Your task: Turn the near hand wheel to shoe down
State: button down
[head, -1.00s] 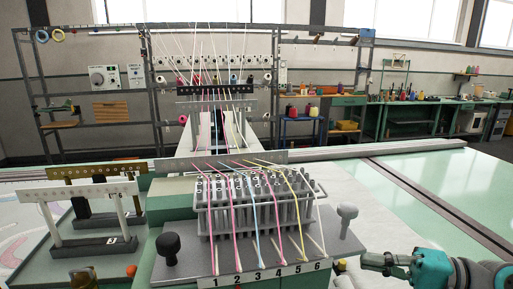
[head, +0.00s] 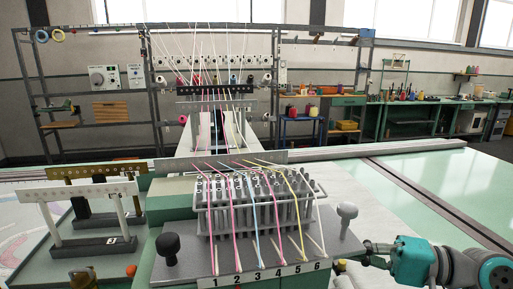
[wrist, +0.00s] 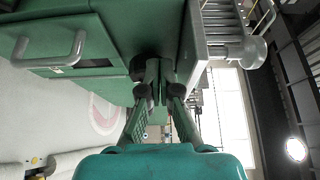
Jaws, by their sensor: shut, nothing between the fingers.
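In the head view my gripper (head: 370,250) is beside the right end of the grey plate (head: 330,243) on the green machine. In the wrist view my gripper (wrist: 160,85) is shut, its fingertips together with nothing between them. A dark round part (wrist: 151,64) lies right behind the fingertips, against the green machine side; it may be the near hand wheel. The fingers cover part of it, and I cannot tell whether they touch it. In the head view the near hand wheel and the shoe cannot be made out clearly.
In the wrist view a grey handle (wrist: 50,48) sticks out at left. The pale green table (head: 440,180) at right is clear.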

jog(key=shift+s+a, duration=0.1)
jog(key=shift+a, duration=0.4)
dwell(0.4)
jog(key=shift+f, duration=0.85)
jog(key=shift+f, duration=0.8)
dwell(0.4)
jog(key=d, duration=0.6)
jog(key=shift+w+f, duration=0.15)
jog(key=shift+w, duration=0.2)
dwell(0.5)
